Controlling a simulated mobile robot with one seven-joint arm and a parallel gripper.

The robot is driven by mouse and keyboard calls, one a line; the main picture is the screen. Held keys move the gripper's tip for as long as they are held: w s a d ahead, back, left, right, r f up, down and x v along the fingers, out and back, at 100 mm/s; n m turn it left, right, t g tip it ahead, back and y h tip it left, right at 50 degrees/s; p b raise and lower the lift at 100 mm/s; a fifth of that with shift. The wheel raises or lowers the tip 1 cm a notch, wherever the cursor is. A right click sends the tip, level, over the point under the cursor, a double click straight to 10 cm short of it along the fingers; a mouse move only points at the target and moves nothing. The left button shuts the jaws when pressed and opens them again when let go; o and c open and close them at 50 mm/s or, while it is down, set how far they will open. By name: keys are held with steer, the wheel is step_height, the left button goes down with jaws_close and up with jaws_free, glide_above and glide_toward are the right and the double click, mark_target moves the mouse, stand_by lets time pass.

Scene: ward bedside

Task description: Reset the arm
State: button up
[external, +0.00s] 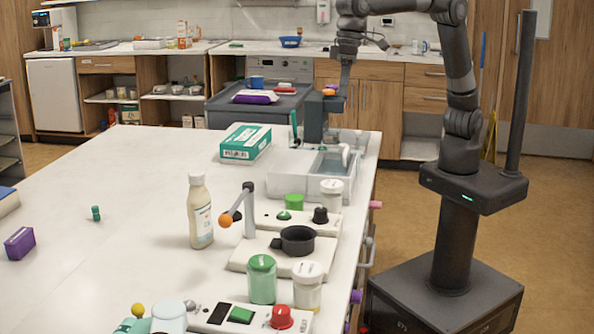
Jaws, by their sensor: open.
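My gripper (345,82) points down at the back right of the white table (110,185), close to the grey upright device (315,118). Its jaws are open; the fingertips are small and dark here, and I cannot tell whether they touch anything. An orange piece (329,92) shows beside the fingertips at the top of the device. A grey lever arm with an orange ball end (226,220) stands over a white base plate (240,260) nearer the front, tilted down to the left. My gripper is well apart from this lever.
A green-and-white box (246,142), a clear bin (290,187), a cream bottle (200,213), a black pot (297,240) and lidded jars (262,279) crowd the table's right side. A purple box (20,243) lies left. The table's middle left is mostly clear.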

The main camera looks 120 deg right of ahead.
steer(key=s+d+r+n+t, duration=0.15)
steer(key=s+d, duration=0.25)
steer(key=s, duration=0.8)
steer(key=s+d+f+n+t, duration=0.1)
steer(key=s+f+n, duration=0.2)
steer(key=s, duration=0.8)
steer(key=s+d+f+n+t, duration=0.1)
steer(key=s+f+n, duration=0.2)
steer(key=s, duration=0.9)
step_height(320, 180, down, 4)
steer(key=shift+d+r+h, duration=0.25)
steer(key=shift+d+h, duration=0.15)
steer(key=shift+n, duration=0.25)
